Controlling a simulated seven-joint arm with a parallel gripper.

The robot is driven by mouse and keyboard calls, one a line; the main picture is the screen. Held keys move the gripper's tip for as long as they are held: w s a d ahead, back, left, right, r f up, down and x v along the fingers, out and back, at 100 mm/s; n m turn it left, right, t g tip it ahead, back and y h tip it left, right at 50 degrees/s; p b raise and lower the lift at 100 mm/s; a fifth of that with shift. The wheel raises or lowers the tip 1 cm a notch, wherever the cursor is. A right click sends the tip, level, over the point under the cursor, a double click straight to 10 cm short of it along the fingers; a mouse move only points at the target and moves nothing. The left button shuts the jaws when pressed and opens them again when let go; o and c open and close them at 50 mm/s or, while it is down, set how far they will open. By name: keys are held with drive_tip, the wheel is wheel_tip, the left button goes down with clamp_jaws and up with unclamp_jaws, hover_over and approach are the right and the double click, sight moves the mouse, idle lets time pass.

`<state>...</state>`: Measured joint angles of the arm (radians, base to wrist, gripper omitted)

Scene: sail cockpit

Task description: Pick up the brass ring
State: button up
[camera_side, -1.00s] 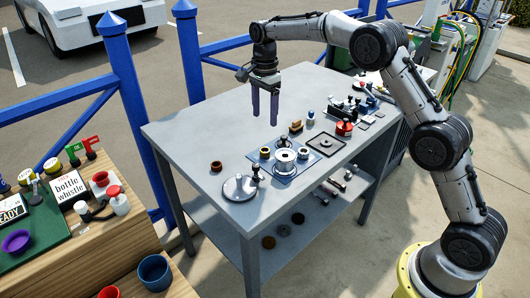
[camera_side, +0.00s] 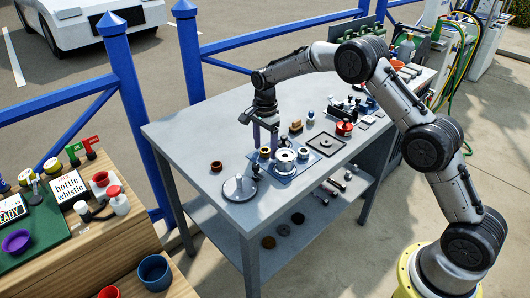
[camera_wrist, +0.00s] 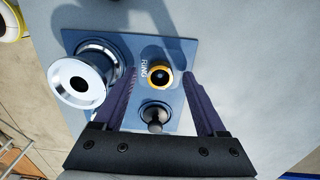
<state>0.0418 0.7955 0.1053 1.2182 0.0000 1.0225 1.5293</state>
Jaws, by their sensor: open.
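The brass ring (camera_wrist: 159,76) lies on a blue mat (camera_wrist: 178,50) beside the printed word RING in the wrist view. It is a gold band around a dark centre. In the side view the ring (camera_side: 265,153) sits at the mat's left part. My gripper (camera_wrist: 158,74) is open, its two purple fingers appearing on either side of the ring in the wrist view. In the side view my gripper (camera_side: 265,146) points down just above or around the ring; the exact height cannot be told. Nothing is held.
A silver spool-shaped drum (camera_wrist: 80,82) stands close to the left finger. A dark-knobbed post (camera_wrist: 155,115) stands near the ring, towards the gripper body. A black square tray (camera_side: 327,143), a grey disc (camera_side: 240,189) and a brown cup (camera_side: 216,166) are around. The table's far left is clear.

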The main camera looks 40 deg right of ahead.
clamp_jaws()
idle(0.3)
drive_tip(key=shift+r, duration=0.1)
drive_tip(key=shift+r, duration=0.55)
drive_tip(key=s+r, duration=1.1)
drive_tip(key=s, duration=0.3)
drive_tip(key=shift+a+r, duration=0.3)
drive_tip(key=shift+r, duration=0.05)
drive_tip(key=shift+r, duration=0.2)
wheel_tip(320, 180, up, 3)
drive_tip(key=shift+f, duration=0.2)
